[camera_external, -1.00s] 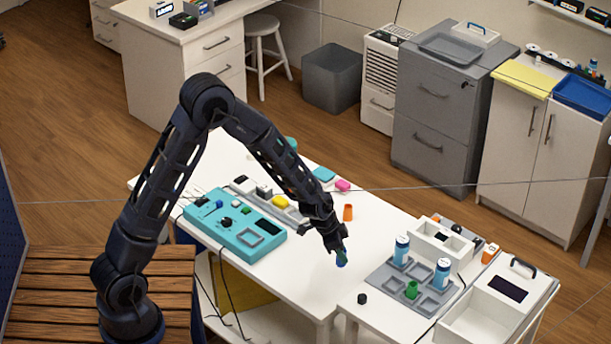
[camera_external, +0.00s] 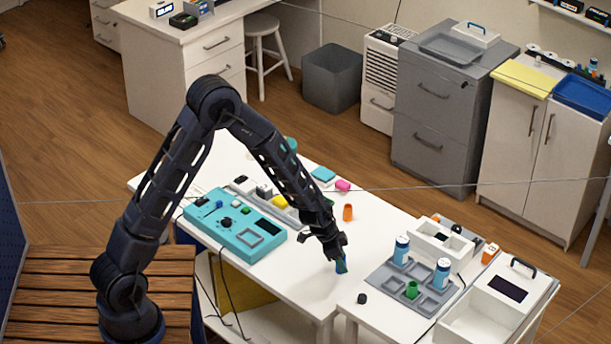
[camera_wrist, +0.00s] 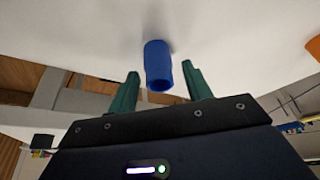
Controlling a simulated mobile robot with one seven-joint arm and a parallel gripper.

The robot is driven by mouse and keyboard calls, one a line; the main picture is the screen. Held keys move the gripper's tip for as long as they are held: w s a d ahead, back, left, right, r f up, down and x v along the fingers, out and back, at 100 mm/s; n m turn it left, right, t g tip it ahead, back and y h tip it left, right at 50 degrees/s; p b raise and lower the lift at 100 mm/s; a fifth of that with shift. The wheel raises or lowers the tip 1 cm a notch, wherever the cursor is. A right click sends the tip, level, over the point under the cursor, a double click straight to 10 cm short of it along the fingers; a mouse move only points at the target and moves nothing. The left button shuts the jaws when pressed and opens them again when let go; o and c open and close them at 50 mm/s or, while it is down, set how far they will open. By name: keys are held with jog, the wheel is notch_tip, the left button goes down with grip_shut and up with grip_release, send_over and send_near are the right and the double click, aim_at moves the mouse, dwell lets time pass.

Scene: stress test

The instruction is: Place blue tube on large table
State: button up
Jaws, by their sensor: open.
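The blue tube (camera_wrist: 158,66) stands with one end against the white top of the large table (camera_wrist: 90,30), as the wrist view shows it. In the outside view the tube (camera_external: 341,267) is a small blue patch near the front edge of the white table (camera_external: 300,275). My gripper (camera_wrist: 159,72) is open, its two green fingers on either side of the tube with a visible gap on each side. In the outside view my gripper (camera_external: 340,258) points down over the table and partly hides the tube.
A teal panel box (camera_external: 235,228) lies to the left on the table. An orange piece (camera_external: 348,212) stands behind my gripper. A grey tray (camera_external: 385,275) with blue-white bottles and a green piece is to the right, and a small black piece (camera_external: 362,298) lies nearer the front.

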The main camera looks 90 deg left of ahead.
jog(key=shift+r, duration=0.15)
jog(key=v, duration=1.2)
jog(key=s+d+r, duration=0.6)
jog(key=d+r, duration=0.3)
jog(key=s+d+r, duration=0.5)
jog(key=d+r, duration=0.4)
jog(key=r, duration=0.1)
jog(key=s+d+r, duration=0.2)
jog(key=s+d, duration=0.1)
jog(key=s, duration=0.4)
jog(key=s+d+r, duration=0.2)
jog(key=s, duration=0.6)
jog(key=s+d+r, duration=0.2)
jog(key=s+d, duration=0.1)
jog(key=s, duration=0.4)
jog(key=shift+s+d+r, duration=0.3)
jog(key=shift+d+r, duration=0.05)
jog(key=shift+r, duration=0.05)
